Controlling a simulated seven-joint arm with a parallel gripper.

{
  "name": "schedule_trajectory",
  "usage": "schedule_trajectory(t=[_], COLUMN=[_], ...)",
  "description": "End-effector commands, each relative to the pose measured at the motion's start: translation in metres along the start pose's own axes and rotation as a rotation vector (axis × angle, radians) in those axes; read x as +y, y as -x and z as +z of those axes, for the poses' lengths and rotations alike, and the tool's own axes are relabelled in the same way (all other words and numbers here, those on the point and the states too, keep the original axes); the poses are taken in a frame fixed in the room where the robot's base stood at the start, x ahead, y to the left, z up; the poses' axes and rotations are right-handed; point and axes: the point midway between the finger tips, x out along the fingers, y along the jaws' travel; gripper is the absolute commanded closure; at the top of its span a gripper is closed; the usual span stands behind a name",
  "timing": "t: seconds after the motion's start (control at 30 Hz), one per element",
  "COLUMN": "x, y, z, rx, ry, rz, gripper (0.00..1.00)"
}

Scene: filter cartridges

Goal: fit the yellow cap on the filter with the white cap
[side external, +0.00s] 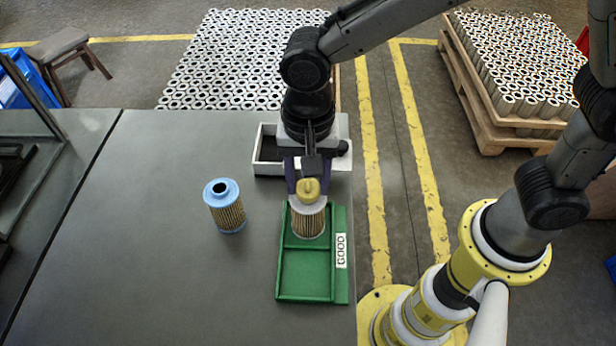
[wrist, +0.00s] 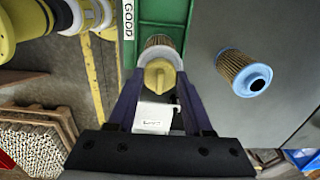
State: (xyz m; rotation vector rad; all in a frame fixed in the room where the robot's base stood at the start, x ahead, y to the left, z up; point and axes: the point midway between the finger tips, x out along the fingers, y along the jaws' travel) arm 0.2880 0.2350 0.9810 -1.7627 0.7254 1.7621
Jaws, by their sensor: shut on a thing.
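My gripper (side external: 307,186) is shut on the yellow cap (side external: 308,191), which also shows between the fingers in the wrist view (wrist: 158,77). The filter with the white cap (side external: 308,221) stands upright in the far part of the green tray (side external: 305,277). The yellow cap is over the top of this filter, roughly centred, with the white rim showing around it in the wrist view. I cannot tell whether the yellow cap touches the white cap or is seated in it.
A filter with blue ends (side external: 226,208) stands on the grey table (side external: 180,270), left of the tray. A white open box (side external: 264,168) is behind the tray. The tray bears a GOOD label (side external: 341,251). The table's front left is clear.

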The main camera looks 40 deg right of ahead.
Motion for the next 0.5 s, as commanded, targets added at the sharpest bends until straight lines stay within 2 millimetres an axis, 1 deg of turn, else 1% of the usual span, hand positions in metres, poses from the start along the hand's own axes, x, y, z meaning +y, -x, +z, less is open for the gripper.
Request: schedule_trajectory(t=[0.27, 0.5], x=[0.0002, 0.0006], y=[-0.0013, -0.0063], z=[0.0000, 0.0001], rx=[0.000, 0.000], ry=[0.000, 0.000], rz=[0.001, 0.002], gripper=[0.85, 0.85])
